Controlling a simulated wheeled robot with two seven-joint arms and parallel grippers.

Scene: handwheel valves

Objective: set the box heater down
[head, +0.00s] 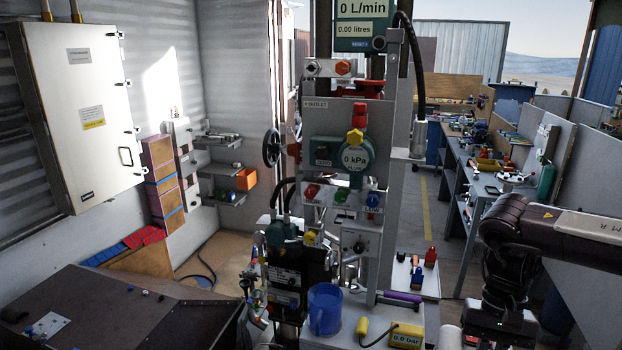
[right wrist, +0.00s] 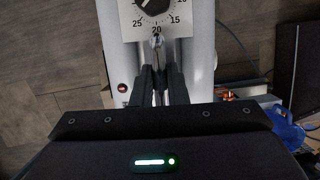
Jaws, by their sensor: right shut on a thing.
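In the right wrist view, my right gripper (right wrist: 160,75) is shut on the box heater, a pale silver-white body (right wrist: 201,55) reaching up past the top edge. A white plate with a black dial (right wrist: 155,8) marked 15, 20 and 25 lies just beyond my fingertips. The part between the fingers is mostly hidden by them. In the head view my right arm comes in from the right, and its wrist is at the bottom right. A whitish rounded piece (head: 448,338) at the bottom edge there may be part of the heater. My left gripper is not in view.
A blue mug (head: 325,308) stands in front of the gauge column, and also shows in the right wrist view (right wrist: 284,127). A yellow 0.0 bar gauge (head: 405,336) and a purple-handled tool (head: 401,297) lie close by. A cluttered workbench (head: 470,187) runs along the right.

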